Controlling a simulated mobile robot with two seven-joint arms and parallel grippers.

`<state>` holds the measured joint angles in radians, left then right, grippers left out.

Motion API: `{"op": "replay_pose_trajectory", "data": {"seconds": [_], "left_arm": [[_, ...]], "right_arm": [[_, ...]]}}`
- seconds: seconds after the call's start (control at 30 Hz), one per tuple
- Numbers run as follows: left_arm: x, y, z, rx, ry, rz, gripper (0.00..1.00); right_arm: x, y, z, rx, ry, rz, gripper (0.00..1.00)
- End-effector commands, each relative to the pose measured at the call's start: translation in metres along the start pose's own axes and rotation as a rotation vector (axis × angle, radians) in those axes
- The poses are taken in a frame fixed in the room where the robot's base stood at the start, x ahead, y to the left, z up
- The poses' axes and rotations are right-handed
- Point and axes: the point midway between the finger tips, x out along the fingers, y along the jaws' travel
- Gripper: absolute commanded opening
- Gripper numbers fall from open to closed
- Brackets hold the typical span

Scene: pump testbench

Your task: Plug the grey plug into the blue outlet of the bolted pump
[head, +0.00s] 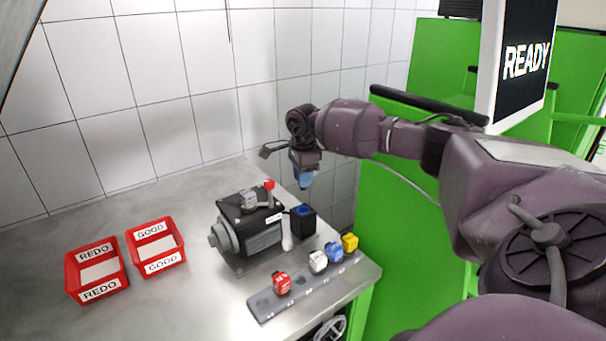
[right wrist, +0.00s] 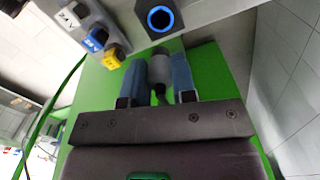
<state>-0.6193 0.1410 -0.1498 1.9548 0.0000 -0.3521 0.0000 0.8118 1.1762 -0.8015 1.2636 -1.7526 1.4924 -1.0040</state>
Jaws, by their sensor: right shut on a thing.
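The pump (head: 250,235) is a black and grey unit on the metal table. Beside it, on its right, stands a black box with the blue outlet (head: 304,211). In the right wrist view the outlet is a blue ring (right wrist: 160,19) around a dark hole. My right gripper (head: 305,183) is above the outlet and apart from it. Its blue fingers are shut on the grey plug (right wrist: 159,68), whose front points towards the ring with a gap between them. In the head view the fingers mostly hide the plug. My left gripper is not in view.
A grey strip (head: 314,292) in front holds red (head: 281,283), white (head: 318,262), blue (head: 334,252) and yellow (head: 350,242) plugs. Red REDO (head: 118,269) and GOOD (head: 180,245) trays stand at left. A green panel (head: 400,220) stands at right.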

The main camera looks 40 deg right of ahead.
Motion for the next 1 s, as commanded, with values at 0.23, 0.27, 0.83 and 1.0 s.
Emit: {"op": "replay_pose_trajectory", "data": {"seconds": [0.23, 0.27, 0.83, 1.0], "left_arm": [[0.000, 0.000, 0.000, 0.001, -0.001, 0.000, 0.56], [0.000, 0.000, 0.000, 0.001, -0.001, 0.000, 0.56], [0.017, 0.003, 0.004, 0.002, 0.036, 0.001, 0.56], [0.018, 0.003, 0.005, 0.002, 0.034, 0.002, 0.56]], "right_arm": [[0.018, 0.000, 0.000, -0.001, 0.000, 0.001, 0.08], [0.021, 0.000, 0.000, -0.001, -0.001, 0.001, 0.08], [0.066, 0.000, 0.000, 0.000, -0.001, -0.001, 0.08], [0.070, 0.000, 0.000, 0.000, -0.001, -0.001, 0.08]]}}
